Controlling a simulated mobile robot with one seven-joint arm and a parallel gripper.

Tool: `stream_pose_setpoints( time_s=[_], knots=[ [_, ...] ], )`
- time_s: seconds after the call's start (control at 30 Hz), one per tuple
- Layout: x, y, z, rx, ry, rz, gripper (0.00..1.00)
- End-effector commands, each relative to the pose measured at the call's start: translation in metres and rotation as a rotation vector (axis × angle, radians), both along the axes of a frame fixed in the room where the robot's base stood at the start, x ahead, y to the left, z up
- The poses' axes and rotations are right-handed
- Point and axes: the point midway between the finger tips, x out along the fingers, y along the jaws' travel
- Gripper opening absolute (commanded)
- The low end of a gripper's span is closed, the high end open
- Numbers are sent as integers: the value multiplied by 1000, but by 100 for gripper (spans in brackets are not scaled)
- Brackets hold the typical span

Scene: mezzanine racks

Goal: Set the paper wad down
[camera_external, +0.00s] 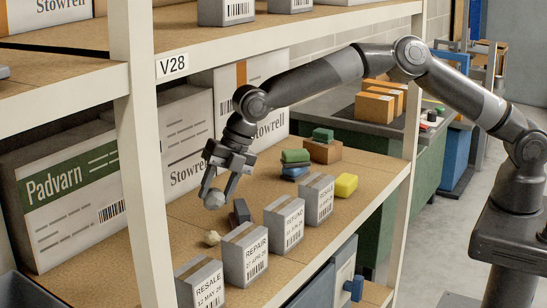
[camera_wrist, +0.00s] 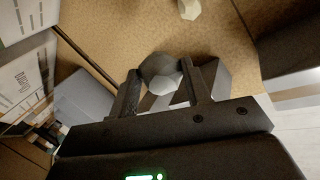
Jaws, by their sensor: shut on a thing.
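A grey, faceted paper wad (camera_external: 214,200) is between the fingertips of my gripper (camera_external: 216,192), above the cork-brown shelf board (camera_external: 185,212). In the wrist view the wad (camera_wrist: 162,70) sits between the two fingers of my gripper (camera_wrist: 166,82), which touch it on both sides. The gripper is shut on it and points downward. I cannot tell exactly how far the wad is from the board. A small beige lump (camera_external: 212,238) lies on the board just below it; it also shows at the top of the wrist view (camera_wrist: 190,8).
A dark block (camera_external: 241,211) lies close to the right of the wad. Large Padvarn (camera_external: 70,185) and Stowrell cartons stand behind. A white rack post (camera_external: 140,150) rises at left.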

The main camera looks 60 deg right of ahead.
Motion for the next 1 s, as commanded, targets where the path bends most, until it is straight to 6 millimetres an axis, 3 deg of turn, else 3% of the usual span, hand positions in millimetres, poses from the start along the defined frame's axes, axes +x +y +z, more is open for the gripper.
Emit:
stream_pose_setpoints(
  time_s=[0.1, 0.27, 0.37, 0.73, 1.0],
  knots=[
    [14, -11, -6, 3, 0, 55, 23],
    [20, -13, -11, 6, -3, 97, 23],
    [18, -2, -19, 7, -2, 105, 23],
    [-3, 76, -67, 7, -3, 103, 23],
    [-7, 96, -79, 5, -5, 101, 23]
  ],
)
